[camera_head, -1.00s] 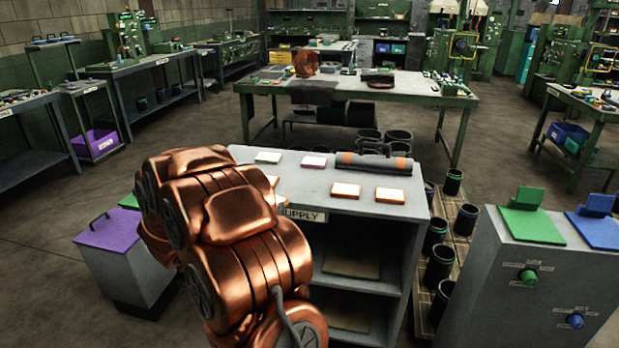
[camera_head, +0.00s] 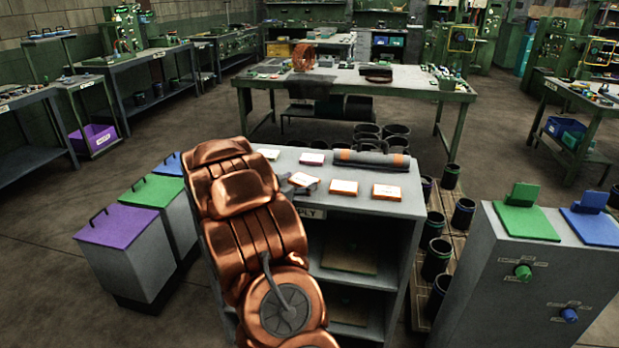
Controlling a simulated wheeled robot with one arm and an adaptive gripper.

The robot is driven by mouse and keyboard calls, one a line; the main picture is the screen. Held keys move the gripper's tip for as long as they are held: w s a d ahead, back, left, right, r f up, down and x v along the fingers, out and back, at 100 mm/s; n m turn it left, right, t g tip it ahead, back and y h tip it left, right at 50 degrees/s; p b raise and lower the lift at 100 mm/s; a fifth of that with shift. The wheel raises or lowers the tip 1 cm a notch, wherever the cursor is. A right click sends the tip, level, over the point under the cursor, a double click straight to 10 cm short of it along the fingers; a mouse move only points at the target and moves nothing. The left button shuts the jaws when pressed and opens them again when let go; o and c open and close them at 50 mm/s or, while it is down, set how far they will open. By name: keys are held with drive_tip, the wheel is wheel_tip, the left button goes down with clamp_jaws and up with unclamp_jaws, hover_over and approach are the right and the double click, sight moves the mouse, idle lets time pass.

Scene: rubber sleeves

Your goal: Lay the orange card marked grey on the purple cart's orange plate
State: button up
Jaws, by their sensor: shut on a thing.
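An orange-edged card with a pale top (camera_head: 303,179) sits at a slant beside my arm, near the left end of the grey supply cabinet's top. Its marking is too small to read. My gripper (camera_head: 287,186) is mostly hidden behind my copper arm; a small dark part shows against this card, and it appears shut on it. Two more orange-edged cards lie flat to the right, one in the middle (camera_head: 343,187) and one farther right (camera_head: 386,192). I cannot make out a purple cart with an orange plate.
Purple (camera_head: 118,227), green (camera_head: 151,191) and blue-lidded boxes stand left. A grey control box (camera_head: 525,285) stands right.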

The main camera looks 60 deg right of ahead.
sight(310, 179)
drive_tip(key=d+p, duration=0.1)
drive_tip(key=d, duration=0.4)
drive_tip(key=shift+s, duration=0.15)
drive_tip(key=shift+d+f, duration=0.1)
drive_tip(key=shift+d, duration=0.25)
drive_tip(key=shift+a+f, duration=0.1)
drive_tip(key=shift+f, duration=0.6)
drive_tip(key=shift+f, duration=0.15)
drive_tip(key=o, duration=0.9)
